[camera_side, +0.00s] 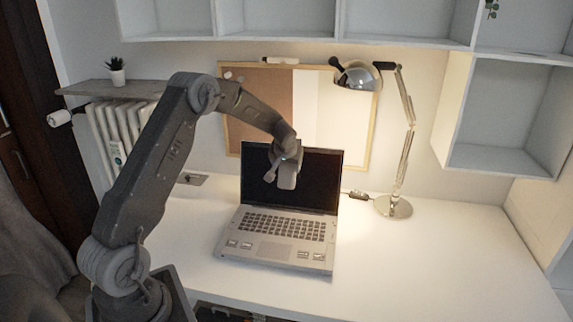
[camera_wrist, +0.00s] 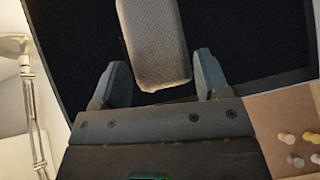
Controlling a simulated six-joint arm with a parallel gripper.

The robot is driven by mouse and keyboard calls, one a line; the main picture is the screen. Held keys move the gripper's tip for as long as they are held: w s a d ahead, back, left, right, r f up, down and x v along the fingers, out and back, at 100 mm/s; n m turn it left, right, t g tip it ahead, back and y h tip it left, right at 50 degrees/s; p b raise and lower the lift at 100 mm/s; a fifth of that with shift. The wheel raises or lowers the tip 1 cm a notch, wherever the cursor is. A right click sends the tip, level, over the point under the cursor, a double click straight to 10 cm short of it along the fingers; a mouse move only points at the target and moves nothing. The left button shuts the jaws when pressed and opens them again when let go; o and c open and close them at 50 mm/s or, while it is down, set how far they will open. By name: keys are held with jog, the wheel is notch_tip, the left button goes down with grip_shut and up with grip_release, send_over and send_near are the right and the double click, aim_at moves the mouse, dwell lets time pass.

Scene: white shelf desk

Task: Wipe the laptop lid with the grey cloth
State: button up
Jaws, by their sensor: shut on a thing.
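An open laptop stands on the white desk, its keyboard base (camera_side: 275,240) flat and its lid (camera_side: 318,180) raised with the dark screen facing outward. The dark screen fills much of the wrist view (camera_wrist: 75,50). My gripper (camera_side: 280,176) is in front of the upper middle of the screen. In the wrist view my gripper (camera_wrist: 162,76) is shut on the grey cloth (camera_wrist: 155,40), a folded, block-like piece between the two fingers. The cloth also shows as a light grey shape in the side view (camera_side: 288,175). I cannot tell whether it touches the screen.
Shelves (camera_side: 400,22) hang above. The desk's right side (camera_side: 440,260) is clear.

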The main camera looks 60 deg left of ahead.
jog(key=shift+w+a, duration=0.1)
jog(key=shift+w, duration=0.05)
jog(key=w+d, duration=0.2)
jog(key=w, duration=0.1)
jog(key=shift+d, duration=0.35)
jog(key=shift+s+a, duration=0.1)
jog(key=shift+s+a, duration=1.35)
jog(key=shift+a, duration=0.1)
jog(key=s+d+r, duration=0.1)
jog(key=s+d, duration=0.3)
jog(key=shift+d+r, duration=0.2)
